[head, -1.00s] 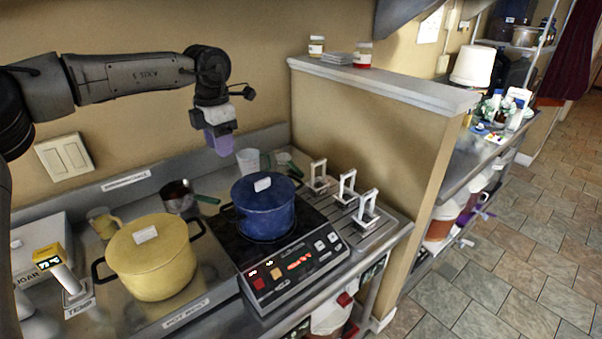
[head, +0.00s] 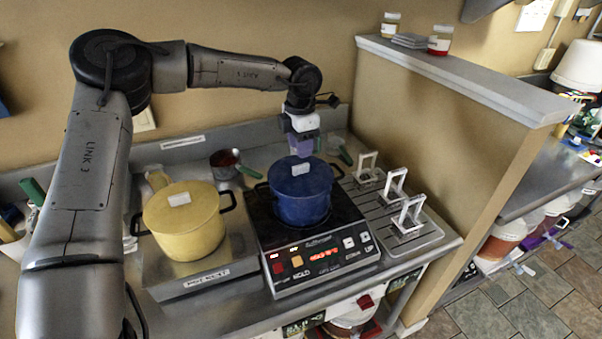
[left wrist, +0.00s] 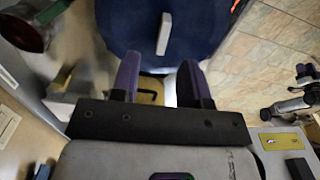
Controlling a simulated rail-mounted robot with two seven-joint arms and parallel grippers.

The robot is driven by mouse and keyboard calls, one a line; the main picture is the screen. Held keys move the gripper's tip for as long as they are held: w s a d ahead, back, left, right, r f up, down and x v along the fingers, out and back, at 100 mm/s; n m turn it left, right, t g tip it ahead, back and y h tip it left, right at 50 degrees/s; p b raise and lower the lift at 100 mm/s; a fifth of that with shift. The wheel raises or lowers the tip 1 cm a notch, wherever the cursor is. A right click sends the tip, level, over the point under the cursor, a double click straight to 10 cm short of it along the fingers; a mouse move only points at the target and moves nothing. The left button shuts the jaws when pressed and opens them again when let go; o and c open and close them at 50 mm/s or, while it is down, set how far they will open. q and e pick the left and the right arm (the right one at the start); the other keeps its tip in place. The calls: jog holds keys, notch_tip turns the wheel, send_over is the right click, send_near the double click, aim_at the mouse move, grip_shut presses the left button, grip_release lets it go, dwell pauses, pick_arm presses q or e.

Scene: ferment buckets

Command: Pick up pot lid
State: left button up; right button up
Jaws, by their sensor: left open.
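The blue pot (head: 303,208) stands on the black cooktop with its blue lid (head: 284,179) on and a pale block handle (head: 300,169) on top. The yellow pot (head: 185,236) stands to its left with a yellow lid (head: 165,210) and a pale handle. My left gripper (head: 302,152) is open, purple-fingered and pointing down just above the blue lid's handle. In the left wrist view the open fingers (left wrist: 158,84) have nothing between them; the blue lid (left wrist: 125,25) and its handle (left wrist: 164,33) lie ahead of them. My right gripper is not in view.
The cooktop (head: 322,262) has a lit control panel. A drip rack (head: 415,236) with several white upright frames stands to the right, before a tan partition (head: 440,130). A small dark pot (head: 224,165) with a green handle stands behind, between the two pots.

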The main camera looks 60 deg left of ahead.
aim_at(301, 165)
pick_arm(q)
jog(key=shift+d+f+p, duration=0.2)
jog(key=shift+f+p, duration=0.7)
jog(key=shift+f, duration=2)
grip_shut()
